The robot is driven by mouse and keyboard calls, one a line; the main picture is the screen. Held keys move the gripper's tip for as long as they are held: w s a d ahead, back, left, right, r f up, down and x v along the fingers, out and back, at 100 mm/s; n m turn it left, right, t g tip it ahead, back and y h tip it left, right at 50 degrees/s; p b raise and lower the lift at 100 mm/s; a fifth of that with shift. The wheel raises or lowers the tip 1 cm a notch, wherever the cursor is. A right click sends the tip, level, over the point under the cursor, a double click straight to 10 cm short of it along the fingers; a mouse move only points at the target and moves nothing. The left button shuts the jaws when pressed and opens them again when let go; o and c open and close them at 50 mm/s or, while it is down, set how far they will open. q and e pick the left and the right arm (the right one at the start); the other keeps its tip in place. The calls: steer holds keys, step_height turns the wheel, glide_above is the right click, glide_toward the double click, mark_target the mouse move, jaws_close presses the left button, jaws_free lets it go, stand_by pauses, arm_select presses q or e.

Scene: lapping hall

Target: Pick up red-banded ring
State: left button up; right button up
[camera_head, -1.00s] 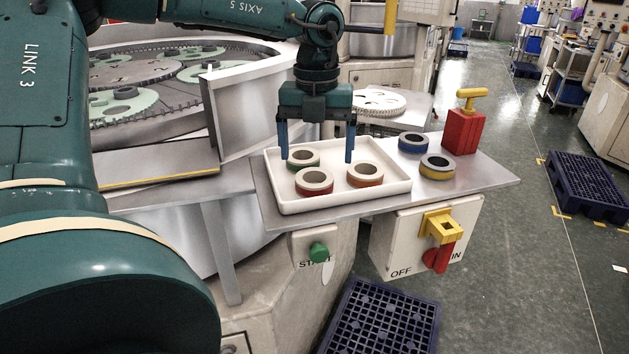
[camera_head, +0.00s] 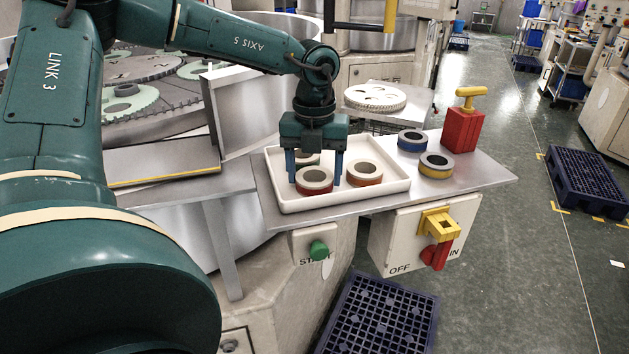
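The red-banded ring (camera_head: 314,188) lies flat in the front left of a white tray (camera_head: 347,198); its top is grey with a dark hole. My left gripper (camera_head: 315,184) points down over the tray, open, with one blue finger at each side of this ring. I cannot tell whether the fingers touch it. An orange-banded ring (camera_head: 365,180) lies close to the right finger. A green-banded ring (camera_head: 307,157) behind is mostly hidden by the gripper. My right gripper is not in view.
Right of the tray, a blue-banded ring (camera_head: 412,146), a yellow-banded ring (camera_head: 436,172) and a red block with a yellow handle (camera_head: 461,131) stand on the metal shelf (camera_head: 485,178). A control box (camera_head: 400,251) with yellow and red switch parts hangs below its front edge.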

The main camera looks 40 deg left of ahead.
arm_select(q)
steer(key=c, duration=0.7)
steer(key=shift+o, duration=0.2)
